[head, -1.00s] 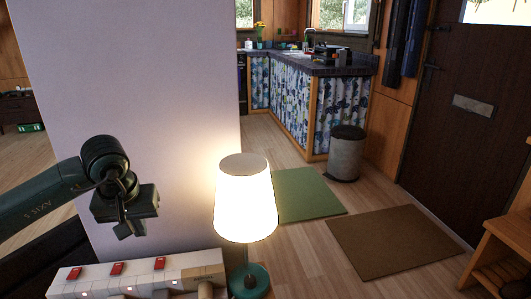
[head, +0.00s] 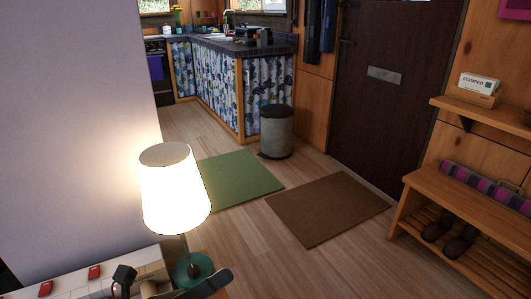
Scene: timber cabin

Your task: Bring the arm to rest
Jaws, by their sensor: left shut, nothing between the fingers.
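My left gripper (head: 124,278) shows only in part at the bottom edge of the head view, low and left of the lit table lamp. Its fingers are shut and I see nothing held in them. Another dark part of my own arm crosses in front of the lamp's foot. Most of the arm is cut off by the frame. My right gripper is not in view.
The lit lamp (head: 174,192) and a white panel with red switches (head: 95,272) are close to my arm. A white wall fills the left. Beyond are a green mat (head: 238,178), brown mat (head: 328,207), bin (head: 276,133) and wooden bench (head: 470,212). The floor between is open.

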